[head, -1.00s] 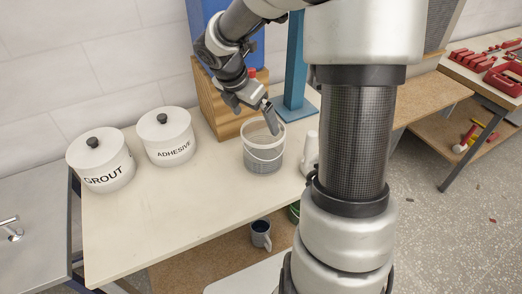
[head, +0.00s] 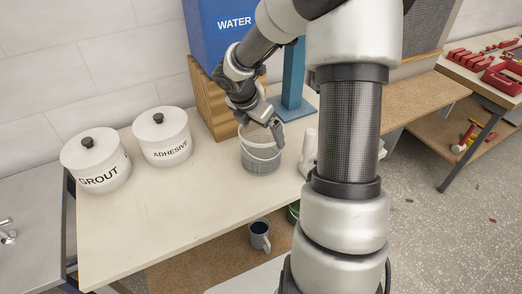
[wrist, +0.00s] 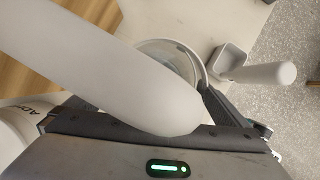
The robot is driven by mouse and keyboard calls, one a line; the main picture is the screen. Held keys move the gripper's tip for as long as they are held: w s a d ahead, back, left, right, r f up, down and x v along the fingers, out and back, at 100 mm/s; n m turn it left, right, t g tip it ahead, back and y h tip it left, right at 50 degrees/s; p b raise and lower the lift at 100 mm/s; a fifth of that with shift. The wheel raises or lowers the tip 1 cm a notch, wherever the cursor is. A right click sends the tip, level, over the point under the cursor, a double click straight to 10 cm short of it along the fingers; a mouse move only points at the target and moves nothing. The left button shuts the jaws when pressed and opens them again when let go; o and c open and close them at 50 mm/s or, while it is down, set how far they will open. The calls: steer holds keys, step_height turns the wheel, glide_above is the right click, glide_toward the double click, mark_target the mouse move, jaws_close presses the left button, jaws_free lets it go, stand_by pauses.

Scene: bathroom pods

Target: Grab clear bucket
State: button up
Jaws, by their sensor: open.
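The clear bucket (head: 261,158) stands upright on the table, a see-through pail with a pale rim and greyish lower part. In the wrist view its round rim (wrist: 188,55) shows partly behind a large pale rounded shape that blocks much of the picture. My gripper (head: 279,138) is open and over the bucket's rim at its right side in the head view. I cannot tell whether a finger is inside the bucket or touches it.
White canisters marked GROUT (head: 96,162) and ADHESIVE (head: 163,138) stand to the left. A wooden block (head: 212,105) and blue WATER container (head: 222,38) are behind. A white-handled item (head: 309,150) stands close right of the bucket. A mug (head: 260,236) sits on the lower shelf.

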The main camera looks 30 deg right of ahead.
steer(key=c, duration=1.4)
steer(key=shift+c, duration=0.2)
